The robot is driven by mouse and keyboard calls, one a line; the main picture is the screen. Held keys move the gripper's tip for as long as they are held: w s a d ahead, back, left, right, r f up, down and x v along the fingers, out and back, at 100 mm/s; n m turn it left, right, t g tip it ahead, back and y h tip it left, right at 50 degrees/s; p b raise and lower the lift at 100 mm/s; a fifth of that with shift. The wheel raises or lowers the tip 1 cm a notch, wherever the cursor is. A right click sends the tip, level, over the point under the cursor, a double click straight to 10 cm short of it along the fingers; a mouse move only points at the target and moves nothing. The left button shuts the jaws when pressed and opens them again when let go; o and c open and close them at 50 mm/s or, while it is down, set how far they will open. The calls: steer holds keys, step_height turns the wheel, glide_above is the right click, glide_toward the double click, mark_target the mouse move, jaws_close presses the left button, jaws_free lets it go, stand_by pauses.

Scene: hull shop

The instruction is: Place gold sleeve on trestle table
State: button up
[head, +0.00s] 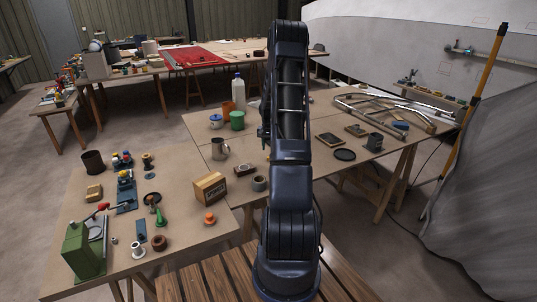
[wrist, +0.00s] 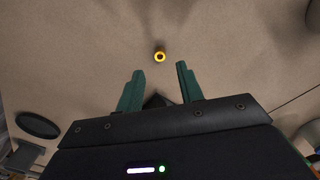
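The gold sleeve (wrist: 159,57) shows in the wrist view as a small bright ring with a dark centre, on or just above a tan board surface. It lies ahead of my gripper (wrist: 159,70), roughly centred between the two green fingers. The fingers are spread apart with nothing between them, and the sleeve is beyond their tips. In the head view my arm hides both the gripper and the sleeve. Tan trestle tables stand around me: a front left one (head: 185,225), a middle one (head: 320,112) and a far one (head: 245,48).
A black disc (wrist: 37,125) lies left of my gripper. Curved metal frames (head: 400,108) lie at the right.

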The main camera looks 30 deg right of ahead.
steer(key=s+a+r+n, duration=0.1)
steer(key=s+a+r, duration=0.15)
steer(key=r, duration=0.45)
steer(key=s+a+r, duration=0.1)
steer(key=a+r, duration=0.2)
steer(key=r, duration=0.3)
steer(key=s+a+r+n, duration=0.1)
steer(key=s+a+r, duration=0.15)
steer(key=r, duration=0.45)
steer(key=s+a+r+n+t, duration=0.2)
steer(key=s+a+r, duration=0.8)
steer(key=s+r, duration=0.1)
steer(key=s+a+r+n+t, duration=0.1)
steer(key=s+a, duration=0.2)
steer(key=s, duration=0.5)
steer(key=s+a+r+n, duration=0.1)
steer(key=s+a, duration=0.3)
steer(key=s, duration=0.5)
steer(key=s+a+r+n+t, duration=0.1)
steer(key=s+a, duration=0.2)
steer(key=s, duration=0.5)
steer(key=shift+s+a+r+n+t, duration=0.3)
steer(key=shift+a+r+n, duration=0.05)
steer(key=shift+r+n, duration=0.05)
